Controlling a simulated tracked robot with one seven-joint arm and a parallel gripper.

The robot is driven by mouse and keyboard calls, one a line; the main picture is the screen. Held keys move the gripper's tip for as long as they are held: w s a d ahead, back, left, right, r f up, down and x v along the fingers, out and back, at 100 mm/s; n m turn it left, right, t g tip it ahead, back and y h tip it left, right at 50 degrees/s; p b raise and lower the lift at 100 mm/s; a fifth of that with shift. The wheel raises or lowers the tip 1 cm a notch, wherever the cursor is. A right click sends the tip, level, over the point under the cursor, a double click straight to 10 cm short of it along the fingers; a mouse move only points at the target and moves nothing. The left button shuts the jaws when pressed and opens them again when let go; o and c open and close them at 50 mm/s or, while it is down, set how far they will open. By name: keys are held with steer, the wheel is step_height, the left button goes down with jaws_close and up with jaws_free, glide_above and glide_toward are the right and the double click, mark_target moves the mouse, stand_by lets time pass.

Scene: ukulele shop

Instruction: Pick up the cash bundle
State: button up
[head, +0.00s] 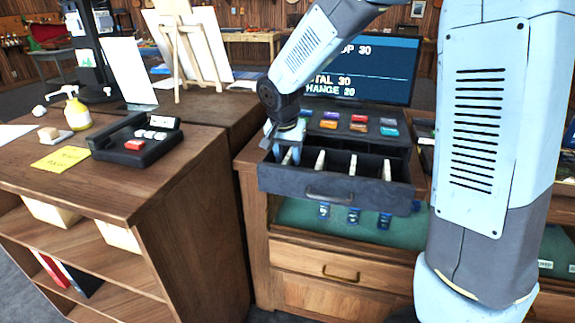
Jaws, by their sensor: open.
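The open cash drawer (305,183) juts out from the register on the wooden counter. Several narrow pale items, which look like cash bundles, stand in its compartments, one left of centre (320,161), one right of centre (353,164) and one at the right (387,169). My gripper (287,157) points down into the leftmost compartment with its fingers apart. A pale sliver shows between or behind the fingers; I cannot tell whether it is a bundle. The fingertips are partly hidden by the drawer front.
The register screen (375,72) reads total 30 and change 20, above coloured keys (358,127). Small blue items (353,215) sit below the drawer.

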steer(key=shift+c, duration=0.4)
jaws_close()
